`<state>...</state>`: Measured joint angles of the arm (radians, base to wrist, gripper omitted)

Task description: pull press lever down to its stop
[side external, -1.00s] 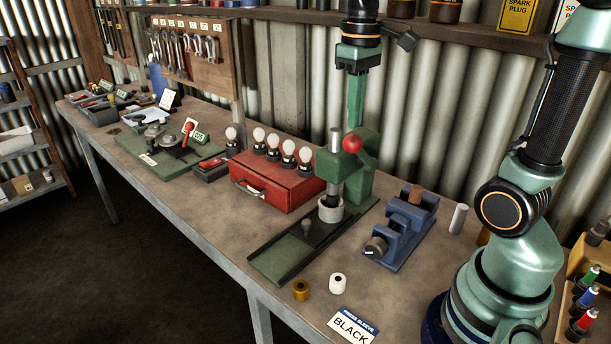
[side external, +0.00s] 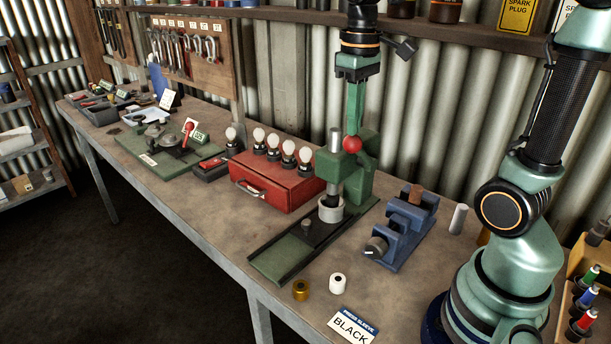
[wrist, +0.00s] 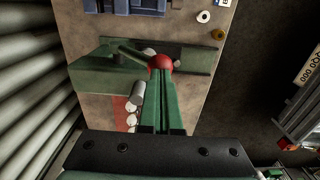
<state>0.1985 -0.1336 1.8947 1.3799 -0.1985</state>
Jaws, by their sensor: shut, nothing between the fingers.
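The green arbor press (side external: 362,182) stands upright on the bench. Its lever ends in a red ball knob (side external: 352,144), which also shows in the wrist view (wrist: 161,66). My gripper (side external: 353,134) points down with its long green fingers shut and empty. The fingertips are at the top of the knob, touching it or very close; the exact gap cannot be told. In the wrist view the fingers (wrist: 162,78) partly cover the lever area. The steel ram (side external: 335,140) stands above a pale ring (side external: 331,208) at the press base.
A red toolbox (side external: 275,183) with several bulbs is left of the press. A blue vise-like fixture (side external: 402,228) is right. A brass sleeve (side external: 301,290), a white sleeve (side external: 338,284) and a "PRESS SLEEVE BLACK" card (side external: 352,326) lie in front. The shelf (side external: 460,30) runs behind.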

